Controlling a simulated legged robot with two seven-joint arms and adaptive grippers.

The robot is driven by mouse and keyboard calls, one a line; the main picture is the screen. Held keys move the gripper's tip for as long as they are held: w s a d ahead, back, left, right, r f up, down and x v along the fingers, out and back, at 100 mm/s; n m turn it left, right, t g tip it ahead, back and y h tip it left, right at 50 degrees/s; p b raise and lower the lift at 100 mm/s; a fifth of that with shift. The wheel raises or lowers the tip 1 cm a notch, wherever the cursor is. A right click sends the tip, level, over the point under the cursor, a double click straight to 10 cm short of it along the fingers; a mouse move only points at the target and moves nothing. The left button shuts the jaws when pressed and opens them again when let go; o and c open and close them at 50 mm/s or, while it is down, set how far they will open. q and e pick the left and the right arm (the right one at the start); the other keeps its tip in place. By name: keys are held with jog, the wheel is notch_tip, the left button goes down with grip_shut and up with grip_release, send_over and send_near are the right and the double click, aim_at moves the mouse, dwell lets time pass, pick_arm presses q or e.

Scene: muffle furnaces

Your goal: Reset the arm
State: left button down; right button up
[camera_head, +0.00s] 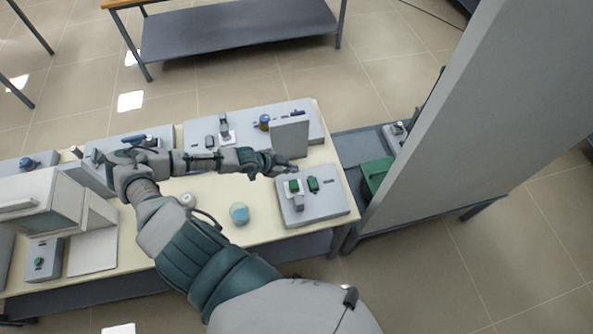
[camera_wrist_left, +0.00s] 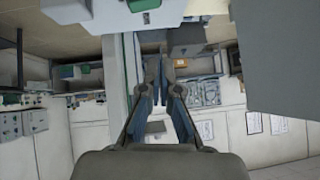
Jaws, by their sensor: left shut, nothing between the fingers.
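My left arm (camera_head: 205,260) reaches up from the bottom of the head view and bends to the right over the bench. My left gripper (camera_head: 290,168) is shut and empty. It hovers just above and behind the grey control box with green switches (camera_head: 325,208), close to an upright grey panel (camera_head: 289,138). In the left wrist view the gripper fingers (camera_wrist_left: 163,62) come together at the tips with nothing between them. My right gripper is in neither view.
A cream-topped bench (camera_head: 200,228) carries grey control boxes, a white furnace-like unit (camera_head: 40,205) at left and a small blue-topped cup (camera_head: 239,213). A tall grey panel (camera_head: 480,100) stands at right beside a green box (camera_head: 375,175). A dark shelf table (camera_head: 235,30) stands behind.

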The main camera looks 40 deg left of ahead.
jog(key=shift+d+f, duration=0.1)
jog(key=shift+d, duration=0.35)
